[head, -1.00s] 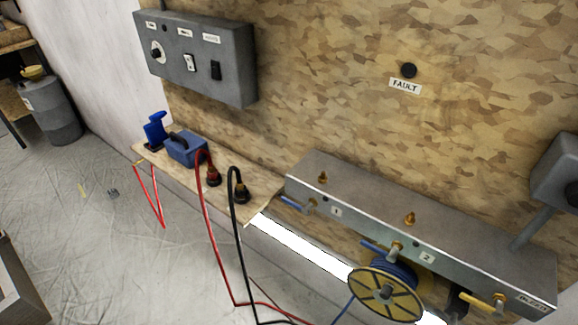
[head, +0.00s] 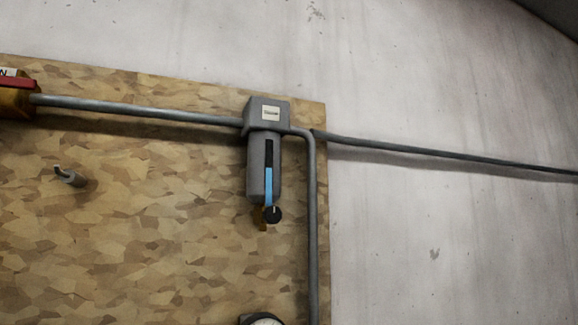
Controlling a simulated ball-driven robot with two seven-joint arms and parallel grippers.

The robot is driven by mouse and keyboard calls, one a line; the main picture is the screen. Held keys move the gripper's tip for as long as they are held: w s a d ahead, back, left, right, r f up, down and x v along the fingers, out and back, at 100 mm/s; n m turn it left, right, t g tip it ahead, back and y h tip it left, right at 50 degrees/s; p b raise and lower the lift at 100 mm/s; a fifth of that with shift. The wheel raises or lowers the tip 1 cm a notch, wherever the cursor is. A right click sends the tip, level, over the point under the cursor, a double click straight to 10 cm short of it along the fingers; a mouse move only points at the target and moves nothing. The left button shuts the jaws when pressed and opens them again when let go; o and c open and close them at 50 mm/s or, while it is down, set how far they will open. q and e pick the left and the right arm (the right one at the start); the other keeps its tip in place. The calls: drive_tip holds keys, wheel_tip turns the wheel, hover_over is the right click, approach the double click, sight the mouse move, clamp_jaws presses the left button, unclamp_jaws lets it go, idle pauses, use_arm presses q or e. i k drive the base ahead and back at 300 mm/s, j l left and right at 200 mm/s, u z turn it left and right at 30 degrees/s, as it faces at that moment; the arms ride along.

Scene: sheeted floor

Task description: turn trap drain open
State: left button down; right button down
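A grey trap (head: 264,165) hangs on the pipe near the top right corner of the wood-chip board. It has a small white label on its head and a slot in its front, dark above and light blue below. The drain (head: 273,214) is a round black knob with a pale mark, at the bottom of the trap. A small brass-coloured piece shows behind and below the knob. Neither of my grippers is in view, and nothing touches the knob.
A grey pipe (head: 140,109) runs left from the trap to a yellow and red fitting (head: 17,98). Another pipe (head: 312,230) drops down right of the trap. A grey hook-like peg (head: 70,176) sticks out at left. A gauge top (head: 262,319) shows at the bottom edge.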

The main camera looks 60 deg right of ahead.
sight(272, 215)
drive_tip(key=z, duration=1.4)
